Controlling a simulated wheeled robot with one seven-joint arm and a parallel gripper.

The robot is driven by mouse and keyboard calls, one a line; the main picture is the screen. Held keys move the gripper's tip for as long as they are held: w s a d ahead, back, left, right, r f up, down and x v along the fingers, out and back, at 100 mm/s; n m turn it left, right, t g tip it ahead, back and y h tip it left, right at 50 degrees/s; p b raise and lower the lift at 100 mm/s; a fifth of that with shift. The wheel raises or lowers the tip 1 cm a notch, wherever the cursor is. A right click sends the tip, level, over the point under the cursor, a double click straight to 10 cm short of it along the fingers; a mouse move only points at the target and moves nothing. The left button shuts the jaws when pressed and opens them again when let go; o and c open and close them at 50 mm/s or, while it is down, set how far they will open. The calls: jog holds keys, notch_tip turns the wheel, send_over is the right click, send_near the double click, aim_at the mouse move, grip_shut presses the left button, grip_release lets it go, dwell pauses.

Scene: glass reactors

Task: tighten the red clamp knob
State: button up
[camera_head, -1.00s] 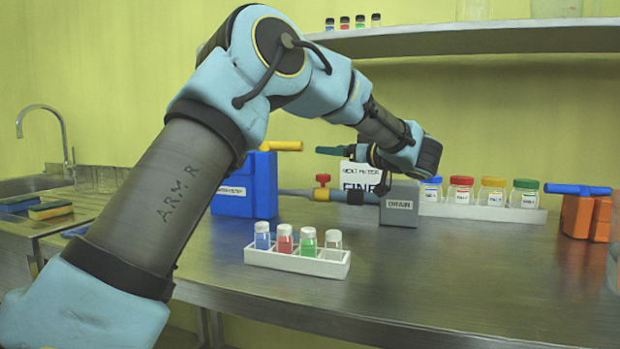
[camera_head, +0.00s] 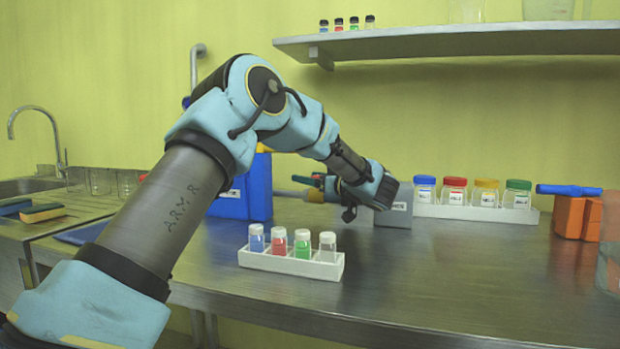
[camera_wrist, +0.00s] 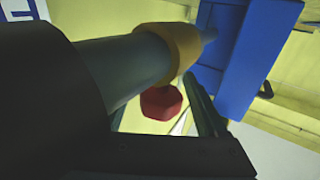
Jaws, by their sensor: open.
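The red clamp knob (camera_wrist: 162,102) shows in the wrist view just below a yellow collar (camera_wrist: 183,48) on a grey-green pipe (camera_wrist: 125,70). My gripper (camera_wrist: 162,116) is open. A dark finger stands to the right of the knob, and the knob appears to lie between the fingers; I cannot tell whether they touch it. In the head view my gripper (camera_head: 348,205) is at the pipe, between the blue box (camera_head: 258,190) and the grey drain block (camera_head: 397,212). My arm hides most of the knob and collar there.
A white rack (camera_head: 295,264) with several small vials stands in front of my gripper. Another white rack (camera_head: 480,214) with coloured-lid jars is behind right, and an orange block (camera_head: 572,217) with a blue handle stands far right. The front right of the bench is clear.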

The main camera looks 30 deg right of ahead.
jog(key=shift+c, duration=0.2)
grip_shut()
dwell(0.5)
